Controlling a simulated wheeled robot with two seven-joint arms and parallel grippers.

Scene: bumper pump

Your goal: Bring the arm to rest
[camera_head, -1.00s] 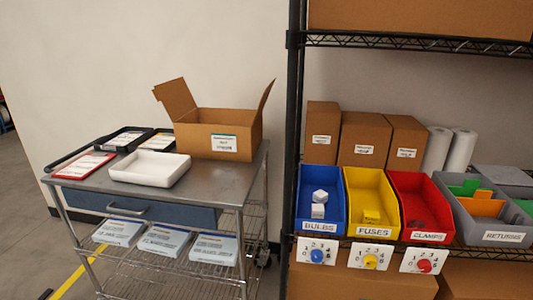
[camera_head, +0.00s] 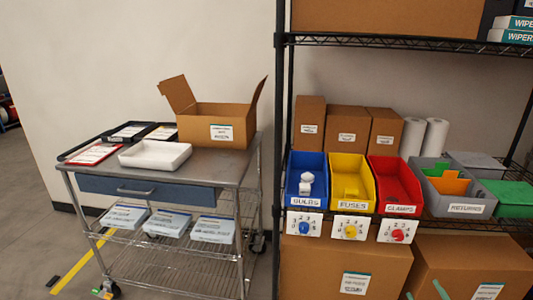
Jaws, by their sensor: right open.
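My right gripper (camera_head: 424,292) shows only as two thin greenish fingertips at the bottom edge, to the right of centre. The fingertips are apart, with nothing visible between them. They appear in front of the cardboard boxes under the bin shelf and below the grey returns bin (camera_head: 467,209). The rest of my right arm is out of the picture. My left gripper is not in view.
Blue bulbs bin (camera_head: 305,202) holds pale pieces; yellow fuses (camera_head: 351,204) and red clamps (camera_head: 401,208) bins stand beside it above numbered dials. A metal cart (camera_head: 215,172) on the left carries a white tray (camera_head: 155,155) and an open carton (camera_head: 213,133).

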